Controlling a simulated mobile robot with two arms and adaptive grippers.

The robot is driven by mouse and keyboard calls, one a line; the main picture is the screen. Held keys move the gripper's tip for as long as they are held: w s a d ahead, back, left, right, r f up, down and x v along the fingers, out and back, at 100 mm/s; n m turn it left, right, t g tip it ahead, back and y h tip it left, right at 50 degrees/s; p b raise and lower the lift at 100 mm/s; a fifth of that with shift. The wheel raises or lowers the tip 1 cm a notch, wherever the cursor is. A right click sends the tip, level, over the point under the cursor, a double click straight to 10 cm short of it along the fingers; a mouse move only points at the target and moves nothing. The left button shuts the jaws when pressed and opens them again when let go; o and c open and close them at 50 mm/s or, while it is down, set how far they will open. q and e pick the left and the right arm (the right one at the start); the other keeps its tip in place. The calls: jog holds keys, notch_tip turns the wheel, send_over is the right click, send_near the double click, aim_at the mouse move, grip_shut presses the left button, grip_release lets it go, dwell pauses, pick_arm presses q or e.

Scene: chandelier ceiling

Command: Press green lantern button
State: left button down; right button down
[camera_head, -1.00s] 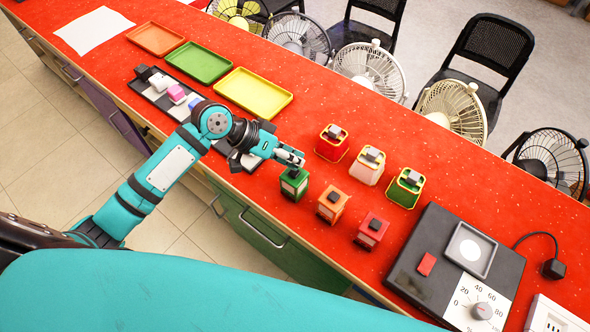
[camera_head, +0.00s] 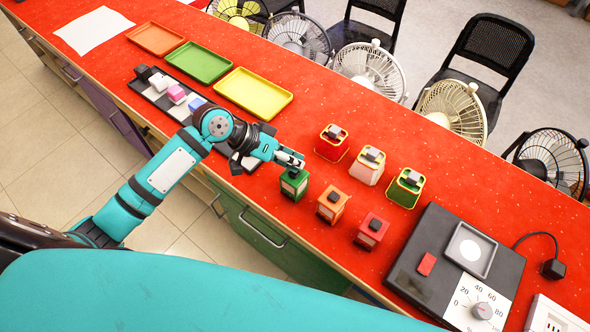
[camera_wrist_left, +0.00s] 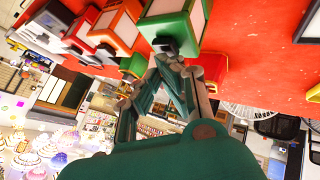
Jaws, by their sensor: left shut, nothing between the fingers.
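A small green lantern (camera_head: 295,187) stands at the left end of the front row on the red counter. Its top carries a dark button, mostly hidden under my fingers in the head view. My left gripper (camera_head: 293,164) is shut and empty, its tips right at the top of this lantern. In the left wrist view the green lantern (camera_wrist_left: 176,22) fills the top middle, with its dark button (camera_wrist_left: 165,45) just beyond the shut fingertips (camera_wrist_left: 172,60). I cannot tell whether they touch. Another green lantern with yellow trim (camera_head: 405,191) stands in the back row. My right gripper is out of view.
An orange lantern (camera_head: 332,206) and a red one (camera_head: 371,232) share the front row. A red (camera_head: 331,146) and a pink lantern (camera_head: 367,168) stand behind. A black scale-like device (camera_head: 424,262) lies right. Coloured trays, including a yellow one (camera_head: 251,95), lie left.

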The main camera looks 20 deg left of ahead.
pick_arm(q)
jog(key=shift+f, duration=0.25)
dwell(0.3)
jog(key=shift+r+p, duration=0.75)
jog(key=shift+p, duration=0.1)
notch_tip(320, 180, up, 6)
jog(key=p, duration=0.5)
jog(key=shift+p, duration=0.4)
